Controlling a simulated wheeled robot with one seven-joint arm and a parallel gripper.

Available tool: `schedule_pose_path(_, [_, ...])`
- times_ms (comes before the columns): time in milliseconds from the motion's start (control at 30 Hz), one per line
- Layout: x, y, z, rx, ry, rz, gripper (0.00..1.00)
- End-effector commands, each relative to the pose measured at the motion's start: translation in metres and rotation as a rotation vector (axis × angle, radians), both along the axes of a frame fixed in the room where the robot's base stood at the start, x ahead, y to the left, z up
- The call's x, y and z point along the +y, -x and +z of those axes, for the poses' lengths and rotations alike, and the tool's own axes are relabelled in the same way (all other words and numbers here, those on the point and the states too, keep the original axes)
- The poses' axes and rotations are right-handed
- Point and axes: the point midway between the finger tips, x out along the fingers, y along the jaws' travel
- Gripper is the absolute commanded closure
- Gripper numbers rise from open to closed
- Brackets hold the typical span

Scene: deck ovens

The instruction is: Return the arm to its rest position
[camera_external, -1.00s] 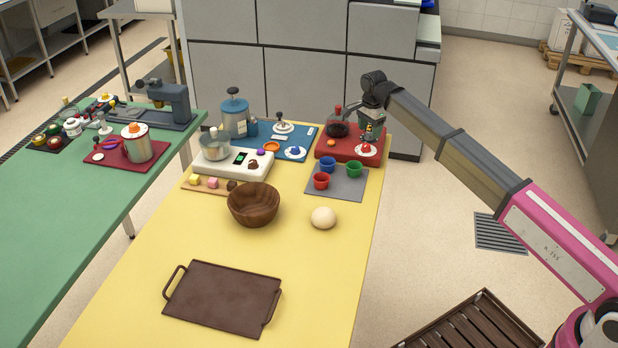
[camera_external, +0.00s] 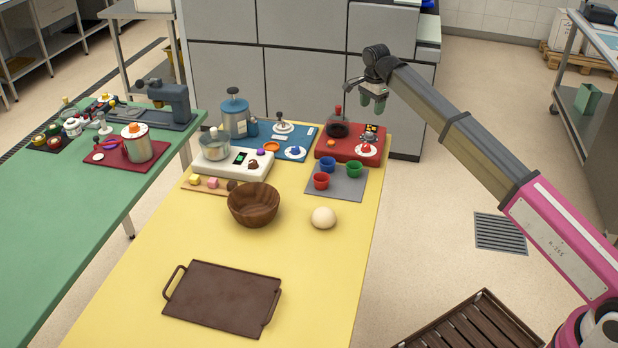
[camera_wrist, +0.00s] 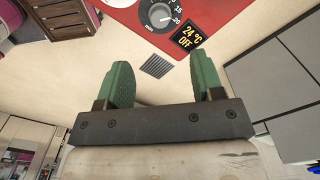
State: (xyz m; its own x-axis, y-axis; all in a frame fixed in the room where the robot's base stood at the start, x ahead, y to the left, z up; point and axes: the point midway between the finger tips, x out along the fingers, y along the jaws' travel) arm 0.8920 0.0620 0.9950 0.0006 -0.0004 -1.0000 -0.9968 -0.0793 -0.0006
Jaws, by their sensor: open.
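My gripper (camera_external: 373,103) hangs in the air above the back right of the yellow table, over the red control unit (camera_external: 340,153). Its two green fingers are apart with nothing between them, as the wrist view also shows (camera_wrist: 163,82). My arm reaches in from the right side, bent at the wrist end. In the wrist view the red control unit (camera_wrist: 112,8) shows at the top, with a dial (camera_wrist: 161,16) and a display (camera_wrist: 188,36) reading 24 °C and OFF. The fingers are apart from it.
The yellow table (camera_external: 310,270) holds a wooden bowl (camera_external: 254,207), a dough ball (camera_external: 323,218), a dark tray (camera_external: 222,299) and coloured cups on a grey mat (camera_external: 345,193). Grey oven fronts (camera_external: 303,82) stand behind. Floor right of the table is open, with a slatted crate (camera_external: 460,330).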

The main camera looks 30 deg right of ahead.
Motion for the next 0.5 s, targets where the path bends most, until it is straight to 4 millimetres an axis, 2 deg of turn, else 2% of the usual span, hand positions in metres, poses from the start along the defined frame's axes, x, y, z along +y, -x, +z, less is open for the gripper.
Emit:
schedule_pose_path(67, [-0.003, 0.011, -0.010, 0.006, -0.005, 0.009, 0.39])
schedule_pose_path(167, [-0.011, 0.040, -0.036, 0.024, -0.021, 0.045, 0.39])
schedule_pose_path(500, [-0.045, 0.205, -0.176, 0.094, -0.128, 0.315, 0.39])
